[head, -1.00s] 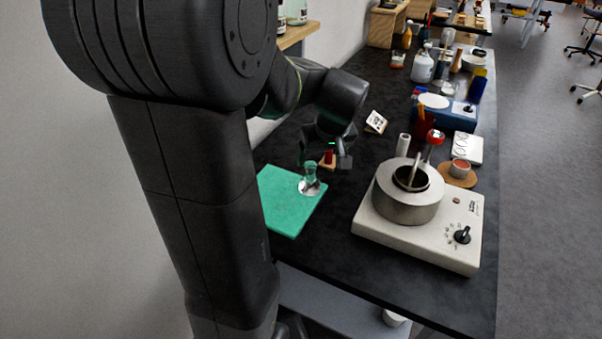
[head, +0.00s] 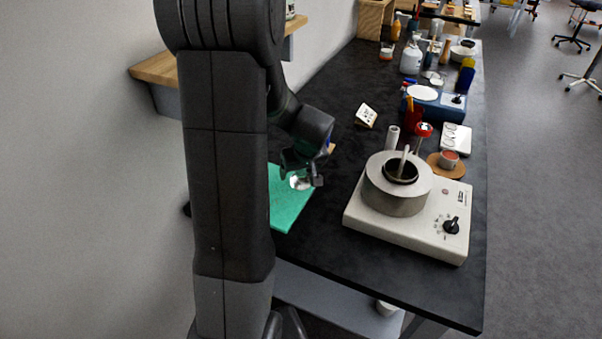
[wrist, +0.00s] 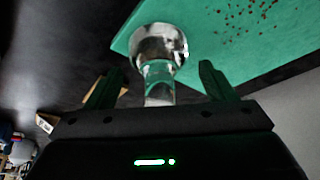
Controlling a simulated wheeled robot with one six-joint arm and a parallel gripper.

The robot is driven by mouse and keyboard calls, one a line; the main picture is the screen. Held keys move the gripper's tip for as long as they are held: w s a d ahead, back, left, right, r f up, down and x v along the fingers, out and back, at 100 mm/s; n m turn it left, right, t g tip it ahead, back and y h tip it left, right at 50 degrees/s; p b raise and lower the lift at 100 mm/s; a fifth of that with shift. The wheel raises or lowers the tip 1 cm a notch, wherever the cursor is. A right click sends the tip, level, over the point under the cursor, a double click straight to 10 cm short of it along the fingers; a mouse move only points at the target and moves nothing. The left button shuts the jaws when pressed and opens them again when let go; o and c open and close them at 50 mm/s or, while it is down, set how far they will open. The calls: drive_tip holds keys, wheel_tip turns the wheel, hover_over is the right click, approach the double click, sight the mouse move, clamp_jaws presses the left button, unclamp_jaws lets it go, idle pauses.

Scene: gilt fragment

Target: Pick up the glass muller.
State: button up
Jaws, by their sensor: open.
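The glass muller (wrist: 158,72) is clear, with a round shiny base and a narrower neck. In the wrist view it shows between the two fingers of my gripper (wrist: 158,88), which are apart, with a gap on each side of it. In the head view the muller's shiny base (head: 300,182) rests on the green mat (head: 286,212). My gripper (head: 301,178) is over it and hides its upper part. The wrist view does not show any finger touching the muller.
A white hotplate with a metal pot (head: 395,200) stands to the right on the black bench (head: 340,255). A small card (head: 366,115) stands behind. A blue box (head: 440,108) and several bottles are further back. Reddish specks (wrist: 250,12) lie on the mat.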

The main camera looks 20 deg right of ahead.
drive_tip(key=shift+w+f, duration=0.1)
drive_tip(key=shift+f, duration=0.15)
drive_tip(key=shift+c, duration=0.3)
drive_tip(key=c, duration=1.3)
drive_tip(key=shift+r, duration=0.1)
